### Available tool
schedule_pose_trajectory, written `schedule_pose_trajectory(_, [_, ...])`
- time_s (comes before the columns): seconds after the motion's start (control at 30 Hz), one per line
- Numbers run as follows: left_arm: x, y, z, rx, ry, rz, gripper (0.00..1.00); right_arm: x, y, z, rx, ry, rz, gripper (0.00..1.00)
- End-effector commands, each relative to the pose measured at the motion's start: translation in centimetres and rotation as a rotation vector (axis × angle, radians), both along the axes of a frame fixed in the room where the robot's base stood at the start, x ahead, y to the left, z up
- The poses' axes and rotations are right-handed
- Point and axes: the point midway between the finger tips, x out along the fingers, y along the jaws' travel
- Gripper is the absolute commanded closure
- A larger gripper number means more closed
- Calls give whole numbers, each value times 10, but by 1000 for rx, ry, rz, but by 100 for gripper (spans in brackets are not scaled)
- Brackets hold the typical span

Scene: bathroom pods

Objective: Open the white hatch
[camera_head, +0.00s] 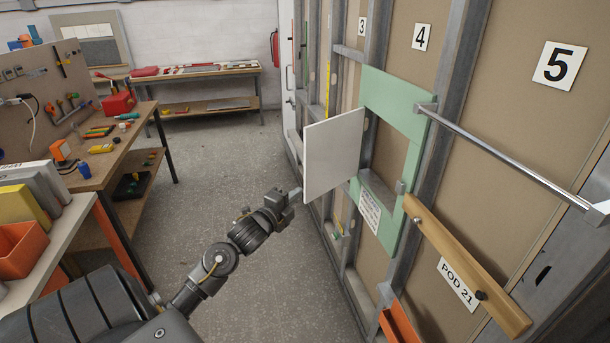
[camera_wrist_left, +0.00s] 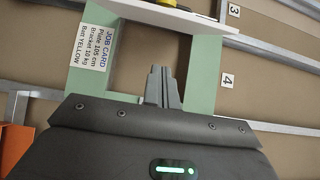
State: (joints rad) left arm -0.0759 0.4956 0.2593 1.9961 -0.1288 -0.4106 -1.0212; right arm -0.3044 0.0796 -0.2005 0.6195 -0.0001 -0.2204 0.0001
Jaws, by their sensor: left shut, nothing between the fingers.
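The white hatch (camera_head: 333,153) is a flat panel that stands swung out from the green frame (camera_head: 398,105) in the wall, with the frame's opening showing beside it. In the left wrist view the hatch (camera_wrist_left: 170,18) shows edge-on at the top, above the green frame (camera_wrist_left: 203,75). My left gripper (camera_head: 296,193) is at the hatch's lower left edge in the head view; I cannot tell whether it touches. In the left wrist view its fingers (camera_wrist_left: 162,86) are together with nothing between them, in front of the frame's opening. My right gripper is out of view.
A job card (camera_head: 369,211) is on the green frame. A metal rail (camera_head: 500,152) and a wooden bar (camera_head: 465,262) stick out from the wall at right. Workbenches with tools (camera_head: 107,145) stand at left. The grey floor (camera_head: 225,150) between is clear.

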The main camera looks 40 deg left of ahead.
Motion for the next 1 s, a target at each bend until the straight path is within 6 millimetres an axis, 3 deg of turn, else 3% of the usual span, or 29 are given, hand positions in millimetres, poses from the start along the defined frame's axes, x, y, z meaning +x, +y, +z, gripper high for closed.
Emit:
schedule_pose_trajectory(0.27, [23, 3, 3, -4, 0, 1, 100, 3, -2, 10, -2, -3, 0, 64])
schedule_pose_trajectory(0.67, [103, 12, 3, -8, 0, 0, 100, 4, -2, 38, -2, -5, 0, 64])
schedule_pose_trajectory(0.8, [103, 35, 2, -3, 4, 2, 100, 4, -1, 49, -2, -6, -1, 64])
schedule_pose_trajectory(1.0, [104, 49, 0, -3, 3, 0, 100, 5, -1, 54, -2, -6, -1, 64])
